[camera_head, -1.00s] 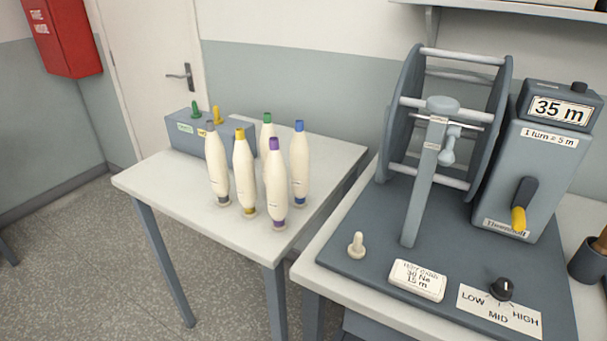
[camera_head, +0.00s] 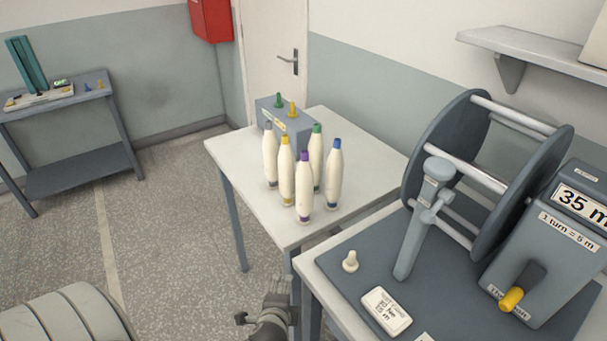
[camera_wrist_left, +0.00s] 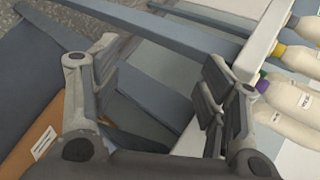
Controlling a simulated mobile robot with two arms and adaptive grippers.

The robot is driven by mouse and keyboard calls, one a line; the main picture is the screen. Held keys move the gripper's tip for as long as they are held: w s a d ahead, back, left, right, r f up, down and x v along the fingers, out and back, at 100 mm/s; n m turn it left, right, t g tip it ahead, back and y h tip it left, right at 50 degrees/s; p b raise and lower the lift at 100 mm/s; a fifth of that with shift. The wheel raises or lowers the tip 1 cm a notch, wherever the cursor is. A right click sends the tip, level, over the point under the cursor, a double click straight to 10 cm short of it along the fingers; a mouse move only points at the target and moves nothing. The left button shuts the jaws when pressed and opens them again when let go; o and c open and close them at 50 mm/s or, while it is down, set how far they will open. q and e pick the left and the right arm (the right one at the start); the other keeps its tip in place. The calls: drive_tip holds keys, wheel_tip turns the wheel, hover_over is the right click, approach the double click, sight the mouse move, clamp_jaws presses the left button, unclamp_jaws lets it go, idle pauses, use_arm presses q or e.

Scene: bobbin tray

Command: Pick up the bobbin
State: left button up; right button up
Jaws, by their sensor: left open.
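Several cream bobbins stand upright on the white side table (camera_head: 232,160): purple-tipped (camera_head: 304,188) at the front, yellow-tipped (camera_head: 286,172), grey-tipped (camera_head: 270,160), green-tipped (camera_head: 317,160) and blue-tipped (camera_head: 334,178). My left gripper (camera_head: 258,303) is at the bottom of the head view, in front of the table's near edge and apart from the bobbins. In the left wrist view the gripper (camera_wrist_left: 160,78) is open and empty, with the yellow-tipped (camera_wrist_left: 298,60) and purple-tipped (camera_wrist_left: 288,94) bobbins beyond its right finger. My right gripper is not in view.
A grey box (camera_head: 272,118) with green and yellow pegs stands behind the bobbins. The bench at right holds a reel (camera_head: 450,150), a counter box (camera_head: 545,245), a cream peg (camera_head: 350,262) and a label block (camera_head: 386,312). Open floor lies left of the table.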

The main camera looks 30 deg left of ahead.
use_arm(q)
wheel_tip(320, 180, up, 10)
drive_tip(key=w+a+m+t+y+p, duration=0.1)
drive_tip(key=a+y, duration=0.1)
drive_tip(key=m+t, duration=0.7)
drive_tip(key=m, duration=1.1)
approach(303, 199)
drive_tip(key=w, duration=0.2)
drive_tip(key=x, duration=0.1)
drive_tip(key=p+x, duration=0.1)
drive_tip(key=x, duration=0.3)
drive_tip(key=shift+s+a+r+p, duration=0.15)
drive_tip(key=shift+a+r+p, duration=0.1)
drive_tip(key=shift+r+p, duration=0.05)
drive_tip(key=shift+f+x, duration=0.25)
drive_tip(key=shift+x, duration=1.2)
drive_tip(key=shift+f+x, duration=0.2)
drive_tip(key=shift+x, duration=1.3)
drive_tip(key=shift+s, duration=0.15)
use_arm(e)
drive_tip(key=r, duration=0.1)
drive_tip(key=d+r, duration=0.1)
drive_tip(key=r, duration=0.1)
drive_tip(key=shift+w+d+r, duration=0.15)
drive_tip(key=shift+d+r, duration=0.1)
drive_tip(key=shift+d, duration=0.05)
use_arm(q)
drive_tip(key=shift+r, duration=0.1)
drive_tip(key=shift+c, duration=0.3)
drive_tip(key=c, duration=1.1)
